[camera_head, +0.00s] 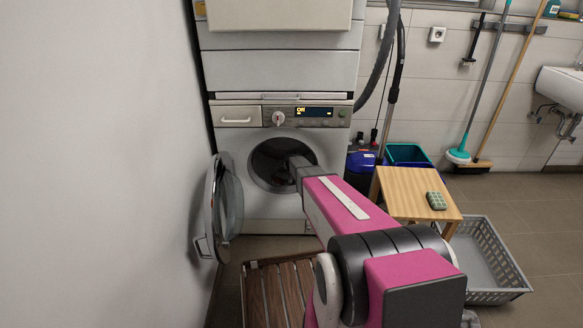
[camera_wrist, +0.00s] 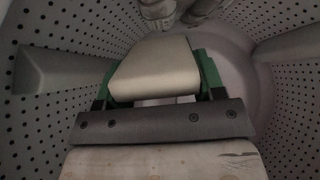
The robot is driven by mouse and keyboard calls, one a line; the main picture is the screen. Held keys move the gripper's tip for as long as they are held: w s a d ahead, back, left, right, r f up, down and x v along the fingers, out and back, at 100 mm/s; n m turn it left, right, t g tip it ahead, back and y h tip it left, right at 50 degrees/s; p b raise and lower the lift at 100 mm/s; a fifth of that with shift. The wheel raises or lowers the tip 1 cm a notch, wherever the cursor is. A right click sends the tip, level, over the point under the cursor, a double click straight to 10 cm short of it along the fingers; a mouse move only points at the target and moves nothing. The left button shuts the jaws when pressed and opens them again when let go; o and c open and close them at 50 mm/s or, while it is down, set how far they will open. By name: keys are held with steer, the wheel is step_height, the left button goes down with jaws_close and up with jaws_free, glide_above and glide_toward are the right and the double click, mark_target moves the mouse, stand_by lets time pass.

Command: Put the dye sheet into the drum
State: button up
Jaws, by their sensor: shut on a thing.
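The drum (camera_head: 270,163) is the dark round opening of the lower machine, and its round door (camera_head: 226,205) stands open to the left. My arm reaches through the opening, so my gripper is mostly hidden in the head view. The wrist view shows the perforated drum wall (camera_wrist: 55,110) all around my gripper (camera_wrist: 157,78). The gripper's green fingers stand on both sides of a pale cream block-like piece, which I take to be the dye sheet (camera_wrist: 155,62). The gripper is shut on it, inside the drum. I cannot tell whether it touches the drum wall.
Grey drum ribs (camera_wrist: 60,72) jut inward, and unclear grey shapes (camera_wrist: 175,10) lie at the top of the wrist view. Right of the machine stand a wooden stool (camera_head: 405,190) with a green item (camera_head: 437,201) and a grey basket (camera_head: 500,265). A slatted wooden piece (camera_head: 270,295) is in front.

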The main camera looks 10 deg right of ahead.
steer(key=o, duration=1.2)
steer(key=shift+c, duration=0.2)
steer(key=shift+r, duration=0.1)
steer(key=v, duration=1.1)
steer(key=s+a+r+g, duration=0.1)
steer(key=s+r+g, duration=0.1)
steer(key=s, duration=0.9)
steer(key=s+a+r+n+g+y, duration=0.1)
steer(key=s+r+g, duration=0.2)
steer(key=s, duration=0.9)
steer(key=s+a+r+n+g, duration=0.1)
steer(key=s+a+r+g, duration=0.1)
steer(key=s, duration=0.9)
steer(key=shift+s+r+g+y, duration=0.3)
steer(key=shift+r+g, duration=0.1)
steer(key=shift+g, duration=0.4)
